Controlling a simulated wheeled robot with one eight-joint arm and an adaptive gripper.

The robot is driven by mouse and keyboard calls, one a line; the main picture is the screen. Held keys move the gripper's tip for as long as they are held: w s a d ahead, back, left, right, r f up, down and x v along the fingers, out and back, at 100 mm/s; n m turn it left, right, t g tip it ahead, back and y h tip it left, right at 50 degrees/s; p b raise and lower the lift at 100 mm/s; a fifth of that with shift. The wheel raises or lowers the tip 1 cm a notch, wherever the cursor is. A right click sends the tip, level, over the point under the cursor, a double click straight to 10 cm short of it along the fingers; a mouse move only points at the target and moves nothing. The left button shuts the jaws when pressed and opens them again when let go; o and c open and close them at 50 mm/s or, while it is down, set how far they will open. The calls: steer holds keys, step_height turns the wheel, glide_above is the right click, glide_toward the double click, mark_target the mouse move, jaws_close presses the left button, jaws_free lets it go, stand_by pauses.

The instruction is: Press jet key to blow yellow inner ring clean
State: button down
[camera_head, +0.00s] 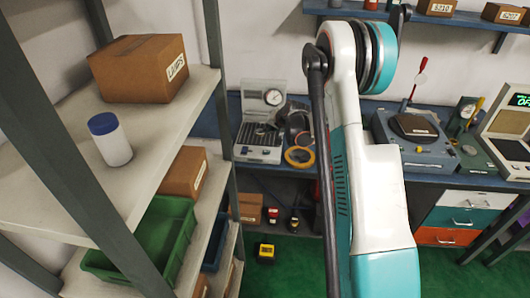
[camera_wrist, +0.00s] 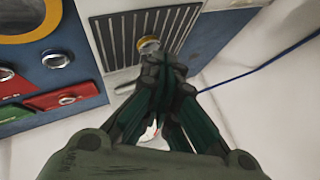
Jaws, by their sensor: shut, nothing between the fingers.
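My gripper (camera_wrist: 158,62) is shut and empty in the wrist view, its dark fingers together over a pale panel with a slatted grille (camera_wrist: 128,38). A small round brass-coloured key (camera_wrist: 148,44) lies just beyond the fingertips; I cannot tell whether they touch it. A yellow ring (camera_wrist: 48,28) is partly in view at the upper left, cut off by the frame. In the head view a yellow ring (camera_head: 288,158) lies on the bench, right of a grey unit with a gauge (camera_head: 273,97) and slats. My arm hides part of this area.
A blue cable (camera_wrist: 265,65) runs at the right. Shelving with a carton (camera_head: 140,75) and a white jar (camera_head: 112,145) stands at left in the head view. More bench equipment (camera_head: 412,138) stands at right.

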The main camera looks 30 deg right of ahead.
steer(key=shift+f, duration=0.1)
steer(key=b, duration=0.4)
glide_above(268, 151)
step_height(268, 151, down, 7)
steer(key=shift+s+d+f, duration=0.1)
steer(key=shift+s+f, duration=0.05)
steer(key=shift+f, duration=0.65)
steer(key=shift+b, duration=0.35)
stand_by(0.5)
steer(key=shift+f+b, duration=0.4)
steer(key=shift+f+b, duration=0.3)
steer(key=shift+b, duration=0.05)
stand_by(0.6)
steer(key=shift+r, duration=0.75)
steer(key=shift+p, duration=0.3)
